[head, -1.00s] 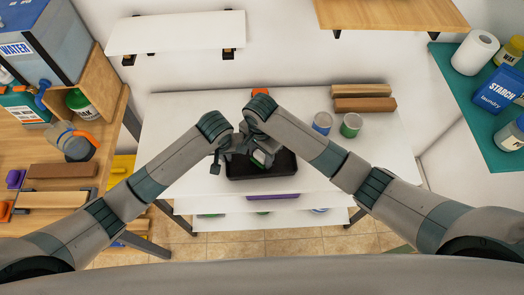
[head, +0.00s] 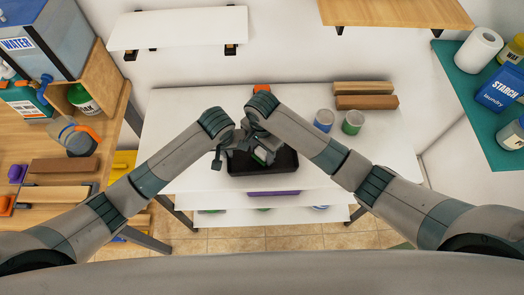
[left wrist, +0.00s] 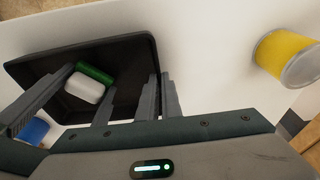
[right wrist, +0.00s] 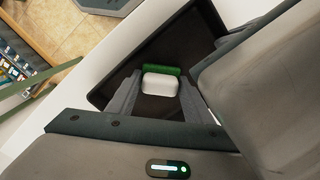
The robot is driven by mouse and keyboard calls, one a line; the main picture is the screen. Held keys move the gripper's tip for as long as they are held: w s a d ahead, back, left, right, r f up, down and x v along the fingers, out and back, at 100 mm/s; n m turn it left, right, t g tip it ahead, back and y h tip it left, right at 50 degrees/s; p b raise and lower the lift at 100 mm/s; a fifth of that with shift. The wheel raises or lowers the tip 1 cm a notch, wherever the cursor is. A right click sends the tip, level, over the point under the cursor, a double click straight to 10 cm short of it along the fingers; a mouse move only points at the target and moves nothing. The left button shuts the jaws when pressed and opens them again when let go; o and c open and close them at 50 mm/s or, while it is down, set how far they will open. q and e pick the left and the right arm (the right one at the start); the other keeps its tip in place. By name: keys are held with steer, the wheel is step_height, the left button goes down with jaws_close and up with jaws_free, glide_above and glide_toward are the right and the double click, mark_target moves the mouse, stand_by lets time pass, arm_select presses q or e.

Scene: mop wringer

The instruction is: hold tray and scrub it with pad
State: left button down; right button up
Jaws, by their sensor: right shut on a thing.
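The black tray (head: 285,166) lies on the white table in the head view. It also shows in the left wrist view (left wrist: 120,52) and the right wrist view (right wrist: 190,40). The pad, a white block with a green side (right wrist: 160,83), is inside the tray between the fingers of my right gripper (right wrist: 160,90), which is shut on it. The pad also shows in the left wrist view (left wrist: 85,88). My left gripper (left wrist: 161,85) has its fingers close together, one on each side of the tray's wall. In the head view both grippers are partly hidden by my arms.
A blue can (head: 324,120) and a green can (head: 352,122) stand on the table right of the tray, with wooden blocks (head: 366,102) behind them. An orange item (head: 261,89) is at the back. Side shelves hold bottles.

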steer(key=shift+f, duration=0.5)
stand_by(0.3)
steer(key=shift+w+d, duration=0.1)
steer(key=shift+d, duration=1.7)
steer(key=shift+a, duration=1.85)
steer(key=shift+r, duration=0.2)
steer(key=shift+r, duration=3.35)
